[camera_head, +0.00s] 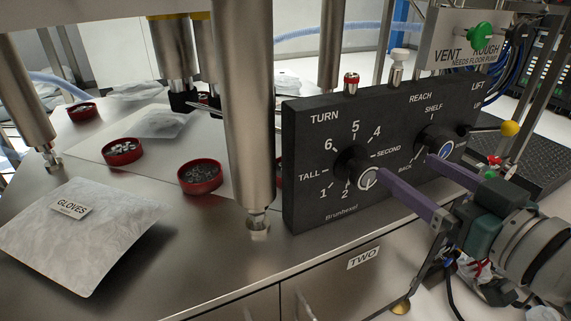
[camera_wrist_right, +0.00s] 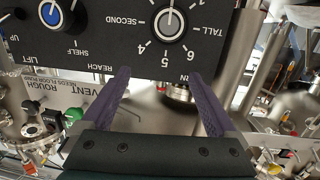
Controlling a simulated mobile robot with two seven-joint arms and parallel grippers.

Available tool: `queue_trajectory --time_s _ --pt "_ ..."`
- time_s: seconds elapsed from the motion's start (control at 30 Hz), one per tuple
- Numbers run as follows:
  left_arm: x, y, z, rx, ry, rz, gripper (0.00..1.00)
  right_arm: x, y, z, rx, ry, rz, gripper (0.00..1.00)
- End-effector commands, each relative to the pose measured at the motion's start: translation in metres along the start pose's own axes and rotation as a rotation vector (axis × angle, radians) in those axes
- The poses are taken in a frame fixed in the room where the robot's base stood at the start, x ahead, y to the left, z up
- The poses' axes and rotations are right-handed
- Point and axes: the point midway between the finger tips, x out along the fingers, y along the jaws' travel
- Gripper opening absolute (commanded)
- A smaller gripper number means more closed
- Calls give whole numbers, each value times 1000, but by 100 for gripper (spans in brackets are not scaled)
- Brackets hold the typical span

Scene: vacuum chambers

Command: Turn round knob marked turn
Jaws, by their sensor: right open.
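The round TURN knob (camera_head: 345,164) is black with a grey pointer face and sits on the left half of a black panel (camera_head: 300,215), ringed by numbers and the words TALL and SECOND. It also shows upside down at the top of the right wrist view (camera_wrist_right: 170,22). My right gripper (camera_head: 400,170) is open, with its two purple fingers spread and empty in front of the panel. In the head view one fingertip overlaps the knob's right edge; contact cannot be told. In the wrist view, the knob is beyond the fingertips. My left gripper is not in view.
A second knob with a blue face (camera_head: 445,149), marked REACH, is close to the right fingers. A yellow-ball lever (camera_head: 509,128) sticks out at the panel's right. Metal columns (camera_head: 246,110) stand left of the panel. Red dishes (camera_head: 200,176) and a GLOVES bag (camera_head: 80,235) lie on the steel table.

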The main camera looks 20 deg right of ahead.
Motion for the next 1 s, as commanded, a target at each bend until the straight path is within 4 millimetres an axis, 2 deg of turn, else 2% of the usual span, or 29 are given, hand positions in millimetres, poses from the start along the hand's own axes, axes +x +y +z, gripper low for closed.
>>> queue_trajectory --time_s 0.03,0.1,0.2,0.33,0.43,0.8,1.0 --pt "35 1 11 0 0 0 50 4 0 35 0 23 -15 94" --pt "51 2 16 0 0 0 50 5 0 48 6 55 -38 94" --pt "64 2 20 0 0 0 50 6 -1 58 10 86 -62 94" --pt "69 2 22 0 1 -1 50 8 -2 60 12 105 -78 94" --pt "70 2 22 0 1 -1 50 16 -3 58 13 109 -80 94" --pt "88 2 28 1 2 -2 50 83 -8 50 12 109 -79 94" --pt "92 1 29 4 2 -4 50 101 -10 48 12 106 -79 94"
